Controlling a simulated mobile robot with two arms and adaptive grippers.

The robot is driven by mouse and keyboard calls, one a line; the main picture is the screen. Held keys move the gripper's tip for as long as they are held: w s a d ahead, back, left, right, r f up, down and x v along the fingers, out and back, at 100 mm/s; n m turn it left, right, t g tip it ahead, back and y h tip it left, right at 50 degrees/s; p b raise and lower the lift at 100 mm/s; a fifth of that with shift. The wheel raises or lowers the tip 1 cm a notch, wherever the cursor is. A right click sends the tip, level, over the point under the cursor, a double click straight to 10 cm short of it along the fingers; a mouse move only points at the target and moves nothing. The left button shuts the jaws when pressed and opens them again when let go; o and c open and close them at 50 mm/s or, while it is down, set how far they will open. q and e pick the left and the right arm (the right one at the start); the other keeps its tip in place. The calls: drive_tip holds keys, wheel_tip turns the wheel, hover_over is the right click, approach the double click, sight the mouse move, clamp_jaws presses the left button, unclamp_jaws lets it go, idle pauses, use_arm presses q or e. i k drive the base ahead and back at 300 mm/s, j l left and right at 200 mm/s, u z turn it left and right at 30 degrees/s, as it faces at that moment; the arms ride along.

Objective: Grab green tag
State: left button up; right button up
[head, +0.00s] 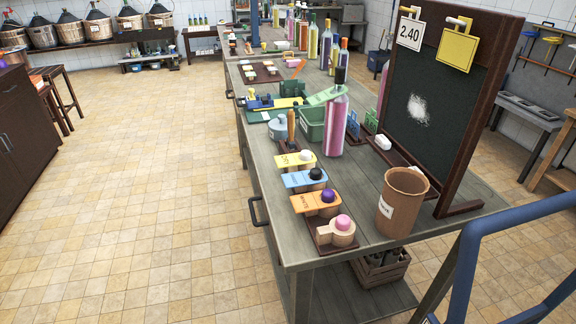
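A light green tag (325,95) sits at the neck of a tall bottle (336,125) with pink contents and a dark top. The bottle stands upright on the long grey workbench (400,232). The tag sticks out to the left of the neck, above a green bin (311,124). Neither of my grippers is in view.
Yellow (294,160), blue (303,180) and orange (314,203) tags lie in a row beside knobbed pieces near the bench's left edge. A chalkboard (432,110) and a brown pot (401,200) stand to the right. A blue rail (468,262) crosses the lower right. The tiled floor at left is clear.

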sight(324, 96)
drive_tip(key=i+j, duration=0.15)
drive_tip(key=j, duration=0.15)
drive_tip(key=i+j+z, duration=0.15)
drive_tip(key=j, duration=0.2)
drive_tip(key=i+j+z, duration=0.2)
drive_tip(key=j, duration=0.15)
drive_tip(key=i+j+z, duration=0.15)
drive_tip(key=j, duration=0.25)
drive_tip(key=i+j+z, duration=0.15)
drive_tip(key=j, duration=0.25)
